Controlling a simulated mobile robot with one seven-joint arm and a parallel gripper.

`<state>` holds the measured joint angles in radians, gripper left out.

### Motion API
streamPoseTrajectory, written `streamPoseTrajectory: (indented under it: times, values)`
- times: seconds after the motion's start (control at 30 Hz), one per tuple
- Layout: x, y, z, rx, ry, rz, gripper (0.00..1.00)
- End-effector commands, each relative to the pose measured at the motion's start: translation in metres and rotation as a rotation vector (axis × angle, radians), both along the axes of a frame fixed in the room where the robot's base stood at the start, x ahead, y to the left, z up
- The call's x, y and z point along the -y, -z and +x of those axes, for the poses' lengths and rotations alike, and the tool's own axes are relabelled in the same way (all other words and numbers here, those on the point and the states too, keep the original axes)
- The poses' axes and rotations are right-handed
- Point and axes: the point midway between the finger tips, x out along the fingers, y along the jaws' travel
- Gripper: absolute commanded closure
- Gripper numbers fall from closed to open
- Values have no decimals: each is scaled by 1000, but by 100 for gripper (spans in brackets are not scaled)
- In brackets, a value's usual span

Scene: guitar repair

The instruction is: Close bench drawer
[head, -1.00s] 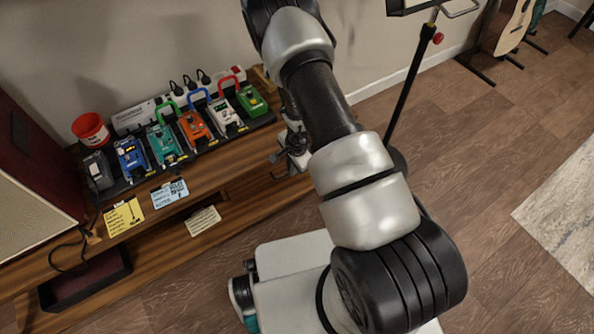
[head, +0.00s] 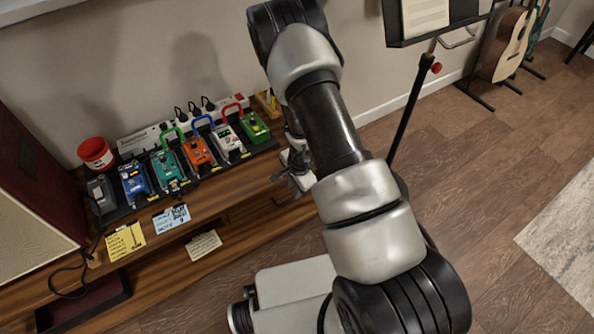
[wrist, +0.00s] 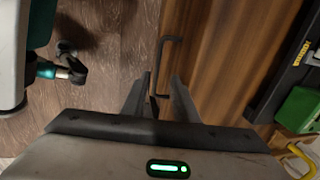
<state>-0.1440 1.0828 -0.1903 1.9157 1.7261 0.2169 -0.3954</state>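The wooden bench (head: 68,286) runs along the wall at the left in the head view. In the head view my gripper (head: 299,178) is at the bench's right end, partly hidden by my arm. How far the drawer stands out is unclear.
Several colored pedals (head: 199,153) and a red bucket (head: 96,154) stand on the bench top. Yellow (head: 125,241) and blue (head: 171,218) notes hang at its front edge. A music stand (head: 408,115) and guitars (head: 506,45) are at the right. Wooden floor there is open.

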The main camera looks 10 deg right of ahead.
Motion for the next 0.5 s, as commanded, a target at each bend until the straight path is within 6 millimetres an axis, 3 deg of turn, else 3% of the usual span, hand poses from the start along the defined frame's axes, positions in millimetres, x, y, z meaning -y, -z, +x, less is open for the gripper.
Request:
streamPoseTrajectory:
  times: [0.03, 0.2, 0.5]
  values:
    - [1, -19, -1, 3, 0, 0, 74]
    - [3, -62, -9, 4, 0, 1, 74]
    - [6, -119, -19, 3, -1, 1, 74]
